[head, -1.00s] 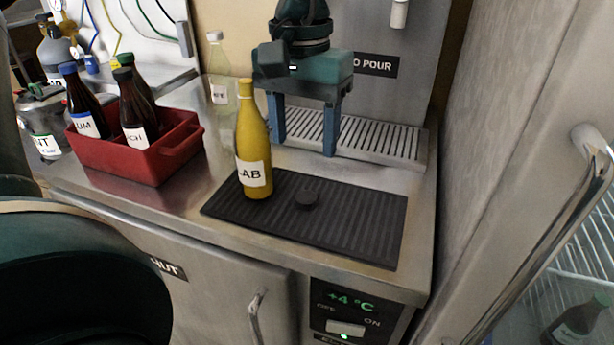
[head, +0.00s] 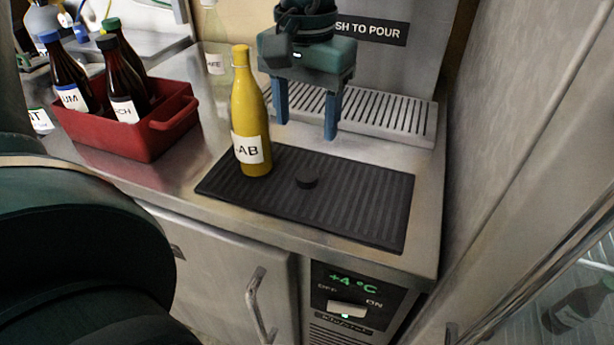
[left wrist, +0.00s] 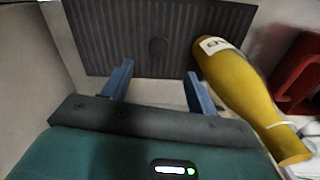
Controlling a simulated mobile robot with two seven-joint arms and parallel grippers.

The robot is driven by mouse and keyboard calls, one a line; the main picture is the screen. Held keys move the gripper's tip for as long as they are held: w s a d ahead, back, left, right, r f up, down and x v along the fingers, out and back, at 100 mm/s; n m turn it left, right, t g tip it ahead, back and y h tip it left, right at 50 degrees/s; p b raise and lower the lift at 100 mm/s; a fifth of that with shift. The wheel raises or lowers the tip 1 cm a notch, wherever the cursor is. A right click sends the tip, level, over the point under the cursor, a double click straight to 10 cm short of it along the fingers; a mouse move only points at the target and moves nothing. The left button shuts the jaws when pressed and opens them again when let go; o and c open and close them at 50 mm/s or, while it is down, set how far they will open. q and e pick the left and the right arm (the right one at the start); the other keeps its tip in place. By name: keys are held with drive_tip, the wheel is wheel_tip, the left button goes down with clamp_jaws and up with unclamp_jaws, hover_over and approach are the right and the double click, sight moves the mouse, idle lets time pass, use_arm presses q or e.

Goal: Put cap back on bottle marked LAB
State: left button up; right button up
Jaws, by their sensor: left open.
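A yellow bottle (head: 250,110) with a white label, of which "AB" reads clearly, stands upright on the left part of the dark ribbed mat (head: 360,210). My right gripper is not seen.
A red crate (head: 122,145) with dark capped bottles stands on the left of the steel counter. A clear bottle (head: 214,60) stands behind the yellow one. A slotted drip tray (head: 385,118) lies at the back. The mat's right side is clear.

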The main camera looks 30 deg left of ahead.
use_arm(q)
hover_over(307, 174)
drive_tip(key=shift+f, duration=2.1)
drive_tip(key=shift+f+b, duration=0.45)
drive_tip(key=shift+f, duration=2.2)
drive_tip(key=c, duration=1.1)
drive_tip(key=shift+o, duration=0.2)
wheel_tip(307, 174, up, 10)
drive_tip(key=p, duration=0.1)
